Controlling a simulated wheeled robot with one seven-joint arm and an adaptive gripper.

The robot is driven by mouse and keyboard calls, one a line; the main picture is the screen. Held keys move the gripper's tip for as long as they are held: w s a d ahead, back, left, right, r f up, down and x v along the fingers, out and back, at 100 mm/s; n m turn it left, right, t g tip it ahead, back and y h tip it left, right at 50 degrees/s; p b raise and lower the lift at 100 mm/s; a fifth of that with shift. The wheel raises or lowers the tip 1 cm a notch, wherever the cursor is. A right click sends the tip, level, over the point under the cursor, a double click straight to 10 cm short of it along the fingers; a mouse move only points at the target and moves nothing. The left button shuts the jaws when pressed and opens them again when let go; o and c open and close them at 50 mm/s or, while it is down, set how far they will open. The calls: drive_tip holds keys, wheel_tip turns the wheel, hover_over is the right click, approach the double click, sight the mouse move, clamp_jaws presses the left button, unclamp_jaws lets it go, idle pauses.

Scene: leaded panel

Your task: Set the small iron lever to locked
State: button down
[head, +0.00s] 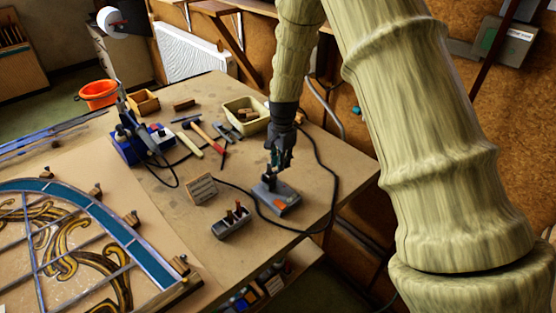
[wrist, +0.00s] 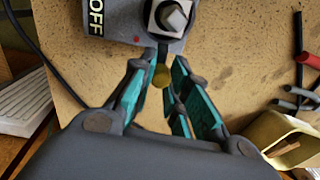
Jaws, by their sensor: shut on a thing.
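A grey switch box (head: 287,204) with an orange patch stands on the bench near its right edge. In the wrist view the grey box (wrist: 125,22) shows the word OFF, a red dot and a pale square post. The small iron lever (wrist: 161,77) sticks out from the box toward me and shows a round brass-coloured end. My gripper (head: 273,168) points down at the box. In the wrist view its teal-padded fingers (wrist: 162,66) are closed around the lever. The fingers hide part of the lever, and the locked mark cannot be made out.
A black cable (head: 322,165) loops close behind and right of the box. A small rack (head: 232,222) with upright tools and a wooden block (head: 201,189) stand to the left. A cream tub (head: 246,112) and a hammer (head: 207,137) lie farther back. The leaded panel (head: 75,245) fills the left.

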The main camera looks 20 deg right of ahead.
drive_tip(key=shift+s+d+m, duration=0.15)
drive_tip(key=shift+s+m, duration=0.1)
drive_tip(key=shift+m, duration=0.25)
drive_tip(key=c, duration=1.3)
unclamp_jaws()
drive_tip(key=r, duration=1.2)
drive_tip(key=shift+s, duration=0.3)
